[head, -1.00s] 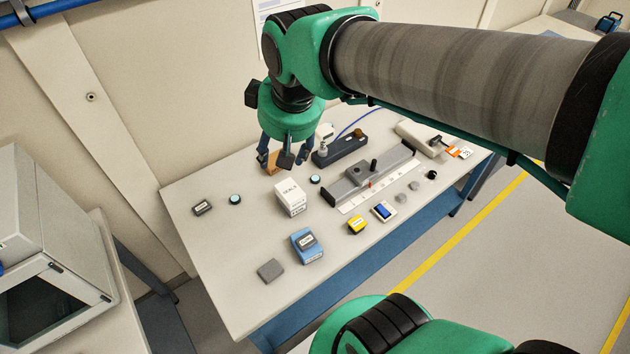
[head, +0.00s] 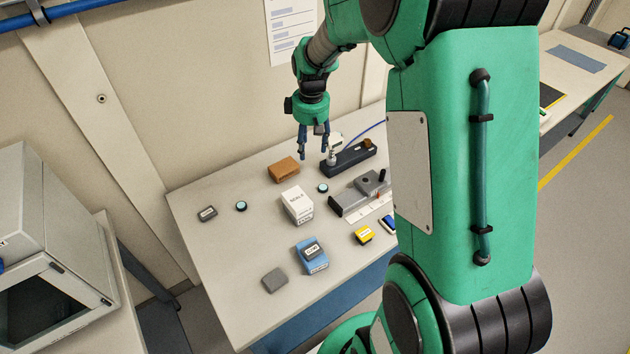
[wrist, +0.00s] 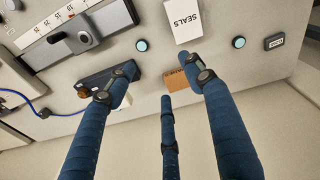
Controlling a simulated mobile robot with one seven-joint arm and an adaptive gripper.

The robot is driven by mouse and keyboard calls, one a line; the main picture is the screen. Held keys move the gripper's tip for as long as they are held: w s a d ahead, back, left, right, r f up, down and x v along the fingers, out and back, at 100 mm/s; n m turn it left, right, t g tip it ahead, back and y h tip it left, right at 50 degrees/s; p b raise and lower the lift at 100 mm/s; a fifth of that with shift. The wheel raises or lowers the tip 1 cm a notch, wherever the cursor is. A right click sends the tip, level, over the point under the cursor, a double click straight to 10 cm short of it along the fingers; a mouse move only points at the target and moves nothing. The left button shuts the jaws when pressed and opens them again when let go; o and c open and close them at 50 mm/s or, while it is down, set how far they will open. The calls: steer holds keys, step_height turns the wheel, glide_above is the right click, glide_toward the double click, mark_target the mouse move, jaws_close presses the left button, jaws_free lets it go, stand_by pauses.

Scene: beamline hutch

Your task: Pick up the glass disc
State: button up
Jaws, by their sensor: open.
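Two small round discs with pale teal glassy faces and dark rims lie flat on the table. One disc (head: 323,187) is right of the white SEALS box; the other disc (head: 241,206) is farther left, near a small dark labelled block. In the wrist view the first disc (wrist: 142,45) and the other disc (wrist: 238,41) lie on either side of the box. I cannot tell which one is meant. My gripper (head: 314,155) is open and empty, with blue fingers pointing down above the table's back part, behind both discs. Its fingers also show in the wrist view (wrist: 163,82).
The SEALS box (head: 298,206) stands between the discs. A brown block (head: 283,170) and a dark fixture (head: 350,158) with a brass knob are close below my gripper. A grey rail device (head: 352,196) is at right, partly hidden by my arm.

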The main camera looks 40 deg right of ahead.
steer(key=n+g, duration=0.1)
glide_above(323, 187)
step_height(323, 187, down, 12)
steer(key=shift+a+r, duration=0.1)
steer(key=shift+r, duration=0.1)
steer(key=shift+f+b, duration=0.1)
steer(key=shift+b, duration=0.2)
steer(key=shift+f+b, duration=0.8)
steer(key=shift+f, duration=3.45)
steer(key=shift+f+b, duration=0.85)
steer(key=shift+f, duration=1.75)
steer(key=shift+c, duration=0.2)
steer(key=c, duration=1)
